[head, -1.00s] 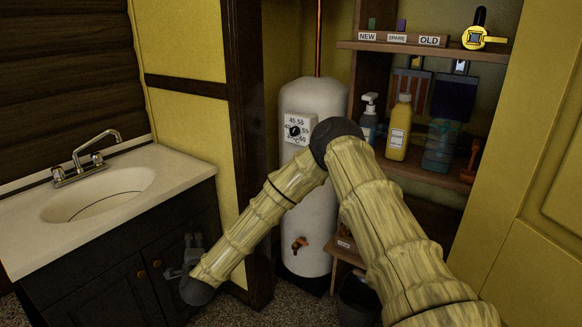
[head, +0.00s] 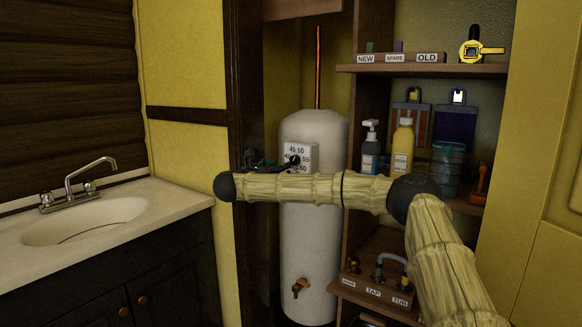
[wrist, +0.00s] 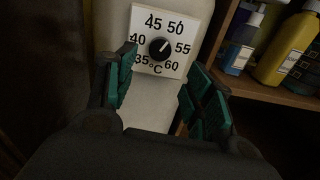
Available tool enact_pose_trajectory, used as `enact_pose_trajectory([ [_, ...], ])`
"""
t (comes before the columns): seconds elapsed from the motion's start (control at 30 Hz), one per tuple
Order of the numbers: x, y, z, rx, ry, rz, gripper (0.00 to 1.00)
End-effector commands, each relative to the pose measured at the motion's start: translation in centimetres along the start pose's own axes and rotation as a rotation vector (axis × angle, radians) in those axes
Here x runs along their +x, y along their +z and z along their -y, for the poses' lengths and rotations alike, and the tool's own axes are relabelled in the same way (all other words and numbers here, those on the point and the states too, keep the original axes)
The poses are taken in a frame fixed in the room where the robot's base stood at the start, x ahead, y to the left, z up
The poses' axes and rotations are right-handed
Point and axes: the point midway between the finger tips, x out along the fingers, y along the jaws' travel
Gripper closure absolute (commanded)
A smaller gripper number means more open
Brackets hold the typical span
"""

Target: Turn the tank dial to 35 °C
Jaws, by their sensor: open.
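The tank dial is a black round knob (wrist: 158,48) on a white square plate (wrist: 143,22) printed 35 to 60 °C. Its light pointer mark seems to face up and right, between 50 and 55. The plate is fixed to the white upright tank (head: 312,240). In the head view the knob (head: 295,160) shows just above my forearm, which hides the plate's lower part. My gripper (wrist: 160,88) is open and empty, its teal-padded fingers spread below and either side of the knob, apart from it. In the head view my gripper (head: 262,163) is left of the dial, partly hidden.
A shelf right of the tank holds a pump bottle (head: 370,150), a yellow bottle (head: 403,148) and a blue container (head: 448,165). A lower shelf (head: 375,290) carries labelled parts. A sink counter (head: 150,210) stands left. A dark post (head: 250,100) stands close left of the tank.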

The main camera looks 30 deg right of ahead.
Motion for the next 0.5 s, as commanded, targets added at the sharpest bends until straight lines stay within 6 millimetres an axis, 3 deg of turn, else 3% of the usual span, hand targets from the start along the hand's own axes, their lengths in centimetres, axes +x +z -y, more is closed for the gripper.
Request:
enact_pose_trajectory([
  [0.3,5.2,-0.2,0.0,-0.003,-0.001,0.000,0.47],
  [0.5,7.5,-0.1,0.0,-0.003,0.001,0.001,0.47],
])
